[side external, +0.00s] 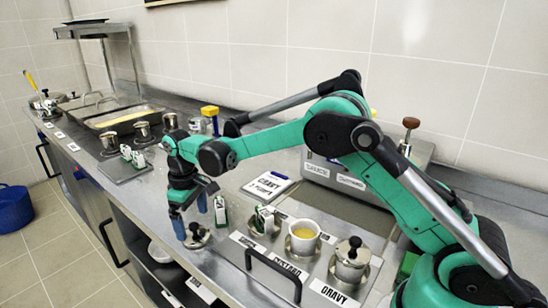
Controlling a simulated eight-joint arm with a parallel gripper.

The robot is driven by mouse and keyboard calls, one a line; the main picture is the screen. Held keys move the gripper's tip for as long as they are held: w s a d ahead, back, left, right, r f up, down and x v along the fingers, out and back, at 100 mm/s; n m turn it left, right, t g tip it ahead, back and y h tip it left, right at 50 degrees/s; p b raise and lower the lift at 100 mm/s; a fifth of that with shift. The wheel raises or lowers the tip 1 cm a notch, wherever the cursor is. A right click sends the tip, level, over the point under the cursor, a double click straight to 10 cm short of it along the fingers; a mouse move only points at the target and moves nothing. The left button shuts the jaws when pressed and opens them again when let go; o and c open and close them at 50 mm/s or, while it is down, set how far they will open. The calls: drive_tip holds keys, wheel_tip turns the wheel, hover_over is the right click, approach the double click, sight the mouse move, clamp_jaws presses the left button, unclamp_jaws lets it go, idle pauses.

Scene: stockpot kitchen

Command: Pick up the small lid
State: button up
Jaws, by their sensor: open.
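A small metal lid (196,240) with a dark knob lies on the steel counter near its front edge, in the side external view. My gripper (191,225) is right above it, pointing down. Its two blue fingers are apart. One finger comes down by the left of the lid's knob and the other is behind it. I cannot tell whether either finger touches the lid. Nothing is seen held between the fingers.
A small green-and-white carton (220,212) stands close to the right of my gripper. Further right are an open pot of yellow liquid (303,234) and a lidded pot (350,260) by a "GRAVY" label. A black handle (274,268) sticks up at the front edge.

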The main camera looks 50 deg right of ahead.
sight(195, 232)
drive_tip(key=shift+f, duration=1.35)
drive_tip(key=shift+c, duration=0.2)
drive_tip(key=c, duration=1.3)
